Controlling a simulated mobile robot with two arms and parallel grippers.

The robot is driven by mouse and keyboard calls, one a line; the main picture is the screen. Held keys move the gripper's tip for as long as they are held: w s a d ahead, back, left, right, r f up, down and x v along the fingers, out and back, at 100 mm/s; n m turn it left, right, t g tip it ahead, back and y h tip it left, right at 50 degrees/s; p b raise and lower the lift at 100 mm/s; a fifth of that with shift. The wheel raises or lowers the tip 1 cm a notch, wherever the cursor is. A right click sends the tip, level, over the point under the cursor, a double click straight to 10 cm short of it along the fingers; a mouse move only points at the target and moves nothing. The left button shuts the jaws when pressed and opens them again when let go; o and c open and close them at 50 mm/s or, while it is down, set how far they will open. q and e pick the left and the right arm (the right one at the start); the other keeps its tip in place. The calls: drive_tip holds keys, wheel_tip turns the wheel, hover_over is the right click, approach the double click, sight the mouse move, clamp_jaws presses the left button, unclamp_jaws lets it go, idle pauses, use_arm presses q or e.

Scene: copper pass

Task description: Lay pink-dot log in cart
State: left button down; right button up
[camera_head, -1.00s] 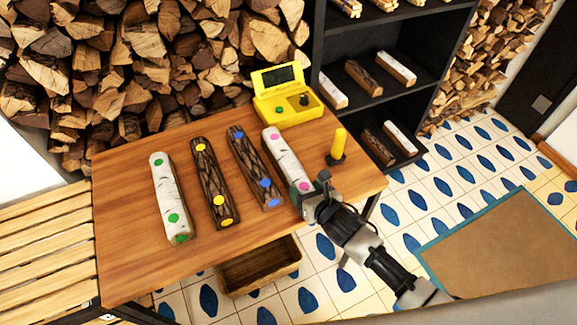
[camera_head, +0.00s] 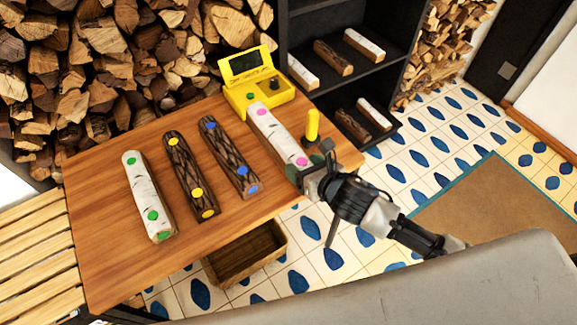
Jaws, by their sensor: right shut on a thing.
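The pink-dot log (camera_head: 276,134), pale birch bark with pink dots, is at the right side of the wooden table (camera_head: 98,232). My right gripper (camera_head: 309,177) is shut on its near end. The log's far end overlaps the yellow case in the picture, and the log seems slightly raised off the table. My left gripper is not in view. I cannot make out a cart for certain.
Green-dot (camera_head: 146,194), yellow-dot (camera_head: 187,177) and blue-dot (camera_head: 228,157) logs lie left of the held log. A yellow case (camera_head: 241,96) and yellow upright tool (camera_head: 312,125) stand close by. A wooden crate (camera_head: 243,262) is below, a dark shelf (camera_head: 350,90) behind.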

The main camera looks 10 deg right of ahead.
drive_tip(key=s+d+r, duration=0.4)
drive_tip(key=shift+d, duration=0.35)
